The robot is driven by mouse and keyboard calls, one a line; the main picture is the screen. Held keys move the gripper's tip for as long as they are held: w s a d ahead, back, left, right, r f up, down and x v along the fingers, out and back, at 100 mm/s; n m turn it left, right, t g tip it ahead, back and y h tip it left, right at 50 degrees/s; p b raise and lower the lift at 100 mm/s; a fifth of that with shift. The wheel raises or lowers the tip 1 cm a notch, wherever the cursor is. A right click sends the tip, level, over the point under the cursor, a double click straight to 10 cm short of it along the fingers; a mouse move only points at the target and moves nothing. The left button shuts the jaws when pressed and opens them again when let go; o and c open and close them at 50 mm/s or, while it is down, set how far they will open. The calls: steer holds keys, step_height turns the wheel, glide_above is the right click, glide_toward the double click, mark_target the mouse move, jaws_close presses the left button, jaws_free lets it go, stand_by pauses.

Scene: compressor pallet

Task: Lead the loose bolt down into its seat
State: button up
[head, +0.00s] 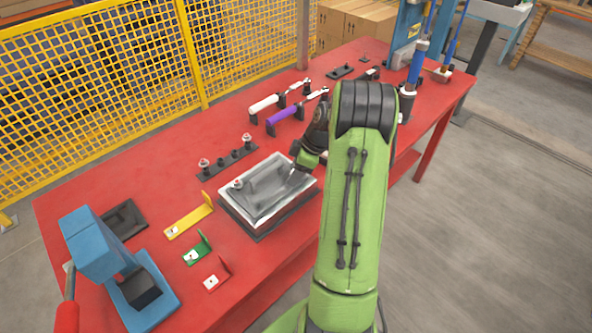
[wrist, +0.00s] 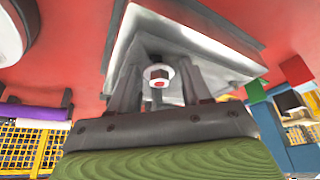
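A bolt with a pale round collar and a red mark stands at the left corner of the grey block (head: 238,184). In the wrist view a pale-collared bolt (wrist: 160,73) shows between the two long grey fingers of my gripper (wrist: 160,62). The fingertips lie on either side of it; whether they touch it is unclear. The block (wrist: 215,40) fills the view behind the fingers. In the head view my arm and wrist lean over the block's right side, and the fingers are hard to pick out. The bolt's lower end and its seat are hidden.
A dark rack (head: 228,163) with upright bolts stands behind the block. Yellow (head: 188,221), green (head: 197,250) and red (head: 216,275) brackets lie to its left. A blue press (head: 110,255) stands at the near left. White and purple-handled tools (head: 284,114) lie farther back.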

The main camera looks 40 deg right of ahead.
steer(key=shift+o, duration=0.9)
steer(key=p+v, duration=0.4)
steer(key=v, duration=1.1)
steer(key=shift+d+r, duration=0.15)
steer(key=shift+r, duration=0.25)
